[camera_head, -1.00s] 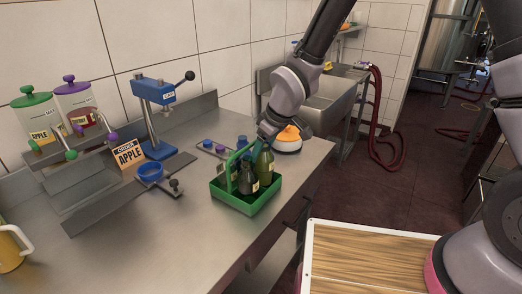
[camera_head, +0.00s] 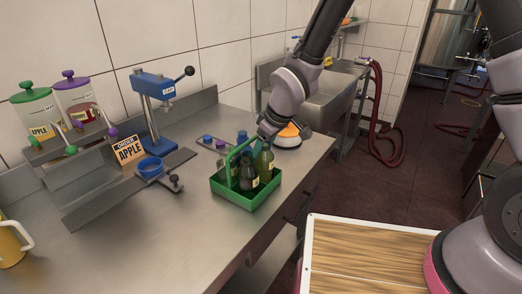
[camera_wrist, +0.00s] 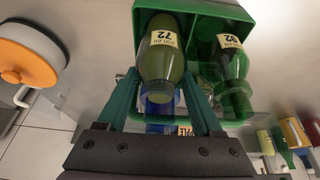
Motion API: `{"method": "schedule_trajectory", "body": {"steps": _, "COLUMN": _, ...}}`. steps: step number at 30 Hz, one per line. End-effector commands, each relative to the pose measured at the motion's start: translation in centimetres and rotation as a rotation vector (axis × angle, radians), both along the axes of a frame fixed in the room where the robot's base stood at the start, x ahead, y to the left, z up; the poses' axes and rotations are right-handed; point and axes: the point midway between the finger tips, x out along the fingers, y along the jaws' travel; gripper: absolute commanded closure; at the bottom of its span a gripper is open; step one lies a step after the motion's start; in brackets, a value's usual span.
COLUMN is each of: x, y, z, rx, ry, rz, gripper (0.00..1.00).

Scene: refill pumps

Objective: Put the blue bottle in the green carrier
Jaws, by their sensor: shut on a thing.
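The green carrier (camera_head: 246,200) stands on the steel counter with several bottles in it. My gripper (camera_head: 264,138) is over its right side. In the wrist view my gripper's teal fingers (camera_wrist: 160,80) are shut around the upper part of an olive-green bottle (camera_wrist: 160,58) labelled 72. That bottle also shows under my gripper in the head view (camera_head: 264,164), at the carrier's right side. A dark green bottle (camera_wrist: 230,60) is beside it. A blue thing (camera_head: 255,146), likely the blue bottle, shows behind the carrier, partly hidden. Blue also shows past the held bottle in the wrist view (camera_wrist: 158,112).
An orange-topped round container (camera_head: 288,138) stands just right of my gripper. Behind the carrier are small caps (camera_head: 208,139). A blue press (camera_head: 155,90), an APPLE sign (camera_head: 130,150) and dispensers (camera_head: 55,110) are at left. The front counter is clear.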

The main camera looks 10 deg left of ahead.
Motion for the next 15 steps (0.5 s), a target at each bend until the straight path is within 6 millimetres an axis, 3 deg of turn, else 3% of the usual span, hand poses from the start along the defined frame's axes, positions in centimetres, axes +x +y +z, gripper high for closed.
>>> {"method": "schedule_trajectory", "body": {"steps": 15, "x": -0.01, "y": 0.01, "z": -0.79, "rx": -0.001, "ry": 0.0, "rz": 0.0, "gripper": 1.0}}
